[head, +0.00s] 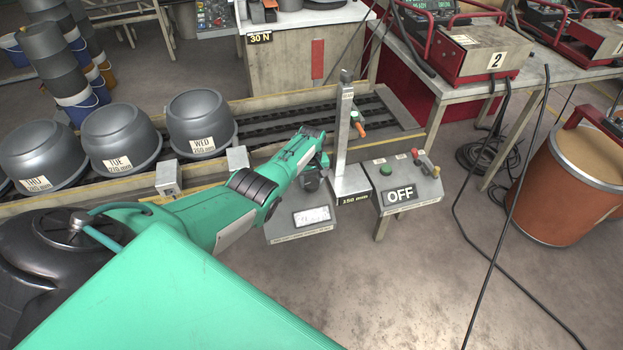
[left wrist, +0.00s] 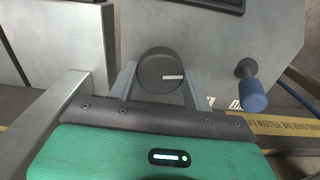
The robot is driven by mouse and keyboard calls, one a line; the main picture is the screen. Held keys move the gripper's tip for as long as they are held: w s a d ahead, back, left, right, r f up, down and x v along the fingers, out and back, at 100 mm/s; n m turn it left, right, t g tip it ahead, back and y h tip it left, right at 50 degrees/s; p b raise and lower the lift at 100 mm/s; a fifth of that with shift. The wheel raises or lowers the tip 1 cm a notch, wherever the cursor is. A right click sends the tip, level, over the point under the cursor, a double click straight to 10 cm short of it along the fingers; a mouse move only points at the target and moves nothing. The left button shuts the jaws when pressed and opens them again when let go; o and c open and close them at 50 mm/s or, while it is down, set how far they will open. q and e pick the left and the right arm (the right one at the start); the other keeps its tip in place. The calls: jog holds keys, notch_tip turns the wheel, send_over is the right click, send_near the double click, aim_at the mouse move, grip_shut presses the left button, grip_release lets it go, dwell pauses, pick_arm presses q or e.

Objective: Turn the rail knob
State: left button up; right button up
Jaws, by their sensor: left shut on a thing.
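The dark round knob (left wrist: 158,68) sits on a grey panel in the left wrist view. A short white mark on its face lies nearly level, right of centre. My left gripper (left wrist: 160,88) has one finger on each side of the knob and is shut on it. The knob there (head: 312,182) is mostly hidden by the gripper. My right gripper does not show.
A box marked OFF (head: 401,196) with a green button stands to the right of an upright grey post (head: 344,135). Dark pots (head: 201,115) stand on the rail behind. A blue-handled lever (left wrist: 253,95) is right of the knob. Black cables hang at the right.

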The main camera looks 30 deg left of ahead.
pick_arm(q)
jog(key=n, duration=0.4)
jog(key=shift+r+n, duration=0.1)
jog(key=shift+n, duration=0.2)
jog(key=shift+n+p, duration=0.4)
jog(key=shift+n, duration=1.4)
jog(key=shift+a, duration=0.1)
jog(key=o, duration=1)
